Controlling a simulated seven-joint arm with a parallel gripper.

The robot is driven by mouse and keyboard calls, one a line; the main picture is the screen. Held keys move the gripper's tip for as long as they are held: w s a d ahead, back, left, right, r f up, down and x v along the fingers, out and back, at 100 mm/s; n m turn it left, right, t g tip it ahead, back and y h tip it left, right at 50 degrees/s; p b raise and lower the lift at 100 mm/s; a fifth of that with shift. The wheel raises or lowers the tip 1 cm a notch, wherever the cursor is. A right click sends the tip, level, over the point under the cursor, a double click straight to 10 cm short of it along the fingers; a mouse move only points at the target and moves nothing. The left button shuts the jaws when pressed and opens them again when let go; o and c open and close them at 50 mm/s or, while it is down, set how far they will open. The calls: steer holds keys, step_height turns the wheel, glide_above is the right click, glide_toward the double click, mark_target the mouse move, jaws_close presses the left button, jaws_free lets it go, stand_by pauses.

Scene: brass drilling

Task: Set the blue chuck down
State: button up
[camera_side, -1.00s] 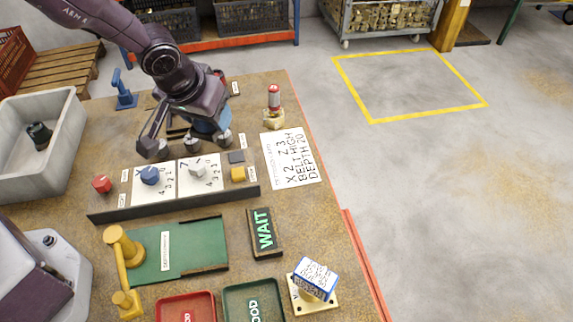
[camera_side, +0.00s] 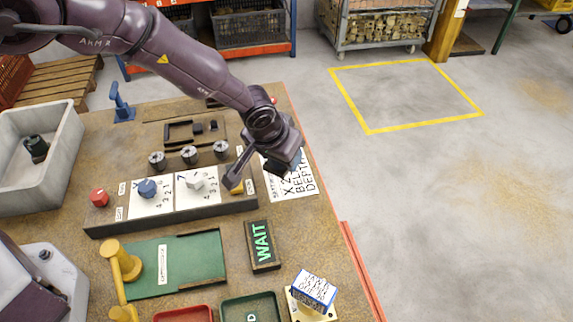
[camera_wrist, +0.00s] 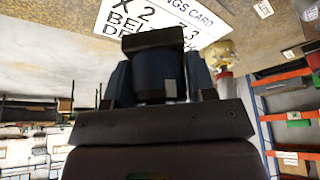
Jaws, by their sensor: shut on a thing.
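My gripper (camera_wrist: 160,88) is shut on the blue chuck (camera_wrist: 157,78), which shows as a dark blue cylinder between the fingers in the wrist view. Only a little of the blue chuck shows there, behind the dark gripper. The settings card also shows beyond the chuck in the wrist view (camera_wrist: 118,20). I cannot tell how high the chuck is above the bench.
The control panel (camera_side: 105,222) has a blue dial (camera_side: 147,188), a pale dial (camera_side: 196,181) and a red button (camera_side: 99,197). Three grey knobs (camera_side: 190,154) stand behind it. The WAIT sign (camera_side: 262,246) stands nearer.

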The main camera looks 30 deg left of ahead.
mark_target(287, 177)
steer(key=shift+w+d+f, duration=0.2)
steer(key=shift+w+f, duration=0.25)
steer(key=shift+w+d+f, duration=0.1)
steer(key=shift+w+f, duration=0.1)
steer(key=shift+f, duration=1.55)
steer(key=shift+f, duration=0.1)
steer(key=o, duration=1.3)
steer(key=shift+f, duration=0.1)
steer(key=shift+c, duration=0.2)
steer(key=v, duration=1.2)
steer(key=shift+s, duration=0.1)
